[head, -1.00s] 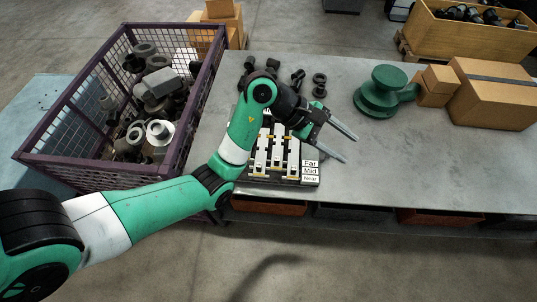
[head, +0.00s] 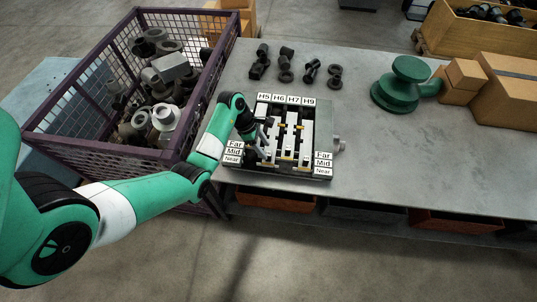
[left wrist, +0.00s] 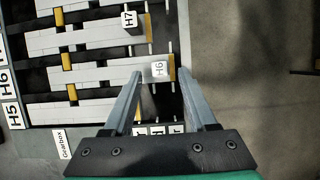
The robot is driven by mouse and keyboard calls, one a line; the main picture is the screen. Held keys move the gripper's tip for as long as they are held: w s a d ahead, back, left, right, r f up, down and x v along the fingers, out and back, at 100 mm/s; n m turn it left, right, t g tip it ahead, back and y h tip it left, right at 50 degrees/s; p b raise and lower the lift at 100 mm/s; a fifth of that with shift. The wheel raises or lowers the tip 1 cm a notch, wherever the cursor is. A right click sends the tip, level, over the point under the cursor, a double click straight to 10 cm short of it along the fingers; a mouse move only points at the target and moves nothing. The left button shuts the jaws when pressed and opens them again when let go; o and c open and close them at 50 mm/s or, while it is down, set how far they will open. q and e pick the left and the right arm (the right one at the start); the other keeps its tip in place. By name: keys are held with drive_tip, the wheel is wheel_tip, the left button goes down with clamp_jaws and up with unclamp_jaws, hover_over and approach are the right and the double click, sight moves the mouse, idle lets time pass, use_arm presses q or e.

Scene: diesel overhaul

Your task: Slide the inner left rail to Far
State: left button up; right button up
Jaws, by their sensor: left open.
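The rail fixture (head: 322,172) is a dark block on the bench with pale parallel rails, back labels H5 to H9, and Far, Mid and Near labels at both sides. The inner left rail appears to be the one with the small white H6 tag (left wrist: 159,70), at its near end in the left wrist view. My left gripper (head: 264,148) is over the left part of the fixture. In the left wrist view its open fingers (left wrist: 160,74) stand on either side of the H6 tag, with no clear contact. The gripper hides part of the left rails in the head view.
A purple mesh crate (head: 115,160) of metal parts stands left of the bench. Several dark fittings (head: 286,75) lie behind the fixture. A green round part (head: 403,87) and cardboard boxes (head: 505,95) are at the right. The bench (head: 410,150) right of the fixture is clear.

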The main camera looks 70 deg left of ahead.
sight(268, 153)
use_arm(q)
drive_tip(key=x, duration=0.4)
drive_tip(key=shift+f+b, duration=0.2)
drive_tip(key=shift+b, duration=0.15)
clamp_jaws()
drive_tip(key=shift+w+r, duration=0.1)
idle(0.9)
